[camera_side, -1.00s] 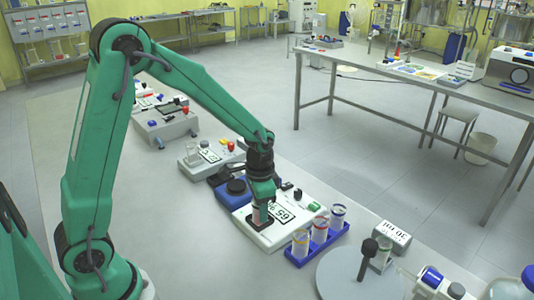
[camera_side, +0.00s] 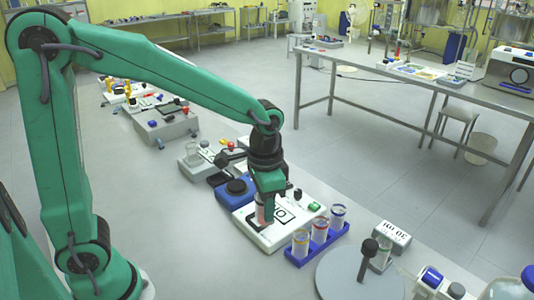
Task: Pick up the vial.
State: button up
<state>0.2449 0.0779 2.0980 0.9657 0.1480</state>
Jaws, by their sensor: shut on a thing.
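My gripper (camera_side: 266,200) points down over a white device (camera_side: 257,239) with a display (camera_side: 286,214), which looks like a balance. It is shut on a small pinkish vial (camera_side: 261,217), held upright between the fingers. The fingers hide much of the vial. Its lower end is just over the dark plate of the device; I cannot tell how large the gap is.
A blue rack (camera_side: 318,246) with three tubes stands just right of the device. A grey disc (camera_side: 345,284) with a black-knobbed post is further right. A blue device (camera_side: 236,193) sits close behind on the left.

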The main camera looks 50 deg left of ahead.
jog(key=shift+s+d+r, duration=0.3)
jog(key=shift+d+r, duration=0.1)
jog(key=shift+d, duration=0.1)
jog(key=shift+s+d+r, duration=0.3)
jog(key=shift+d+r, duration=0.05)
jog(key=shift+d, duration=0.15)
jog(key=shift+w+a+f, duration=0.1)
jog(key=shift+w+a, duration=0.35)
jog(key=w+a+f+n, duration=0.1)
jog(key=w+a, duration=0.3)
jog(key=a, duration=0.3)
jog(key=w+a+f+n, duration=0.1)
jog(key=w+a+n, duration=0.1)
jog(key=w+a, duration=0.35)
jog(key=a+f+n, duration=0.1)
jog(key=a+f, duration=0.1)
jog(key=a, duration=0.9)
jog(key=s+a+f+n, duration=0.1)
jog(key=a+f, duration=0.1)
jog(key=a, duration=0.9)
jog(key=shift+s+f+n, duration=0.2)
jog(key=shift+s+n, duration=0.05)
jog(key=shift+n, duration=0.15)
jog(key=shift+a+f, duration=0.1)
jog(key=shift+f, duration=0.05)
jog(key=shift+f, duration=1.9)
